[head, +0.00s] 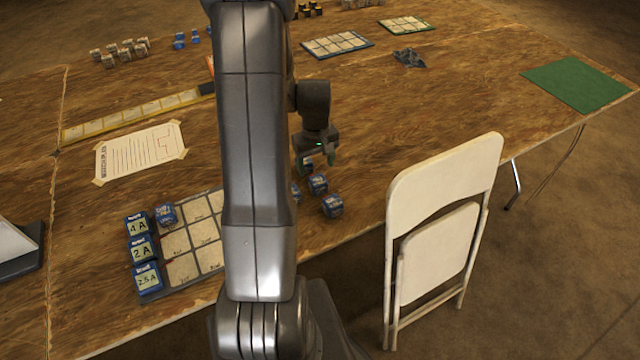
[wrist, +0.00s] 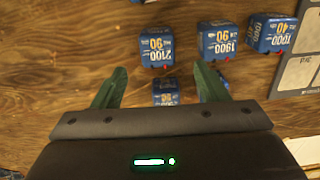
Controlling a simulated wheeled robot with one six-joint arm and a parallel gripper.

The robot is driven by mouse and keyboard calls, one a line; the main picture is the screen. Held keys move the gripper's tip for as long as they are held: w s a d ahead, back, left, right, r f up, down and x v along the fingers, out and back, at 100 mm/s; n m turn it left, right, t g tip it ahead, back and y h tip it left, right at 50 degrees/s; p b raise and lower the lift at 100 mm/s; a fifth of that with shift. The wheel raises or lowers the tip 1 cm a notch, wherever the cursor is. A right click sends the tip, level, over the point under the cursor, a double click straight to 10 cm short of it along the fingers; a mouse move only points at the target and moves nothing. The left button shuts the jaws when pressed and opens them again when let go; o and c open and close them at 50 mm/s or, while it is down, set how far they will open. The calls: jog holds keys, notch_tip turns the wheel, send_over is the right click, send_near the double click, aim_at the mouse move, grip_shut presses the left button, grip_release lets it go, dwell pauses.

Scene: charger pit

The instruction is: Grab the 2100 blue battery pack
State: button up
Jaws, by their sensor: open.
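A 1900 pack (wrist: 218,40) and a 1000 pack (wrist: 270,33) stand to the right of the 2100 pack. A grid board (head: 182,270) with a blue pack (head: 165,213) lies left of my arm. A white folding chair (head: 445,200) stands at the table edge.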

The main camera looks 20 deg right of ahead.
aim_at(318, 179)
jog(key=shift+s+d+f+p, duration=0.15)
jog(key=shift+f+p, duration=0.1)
jog(key=shift+f, duration=1.4)
jog(key=shift+s+d+f+p, duration=0.15)
jog(key=shift+f+p, duration=0.1)
jog(key=shift+f, duration=1.4)
jog(key=shift+a, duration=0.1)
jog(key=c, duration=1.2)
